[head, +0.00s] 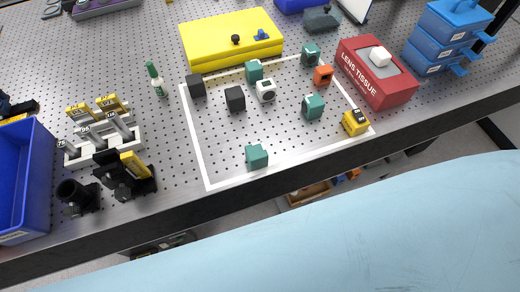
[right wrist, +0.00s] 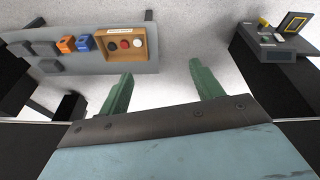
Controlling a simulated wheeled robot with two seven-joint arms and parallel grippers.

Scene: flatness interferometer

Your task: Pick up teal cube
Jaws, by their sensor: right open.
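Several teal cubes lie on the perforated metal table in the head view. One teal cube (head: 257,156) is near the front edge of the white outline, apart from the others. Another teal cube (head: 314,106) is right of centre. A third teal cube (head: 254,70) is near the yellow box, and one more teal cube (head: 311,52) is at the back right. My right gripper (right wrist: 162,85) shows only in the right wrist view. Its green fingers are wide apart and empty, above grey floor, with no teal cube between them. My left gripper is not in view.
Inside the white outline are black cubes (head: 235,98), a white cube (head: 266,91), an orange block (head: 323,75) and a yellow block (head: 355,122). A red tissue box (head: 376,90) is right, a yellow box (head: 232,38) behind. A blue bin (head: 24,170) stands left.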

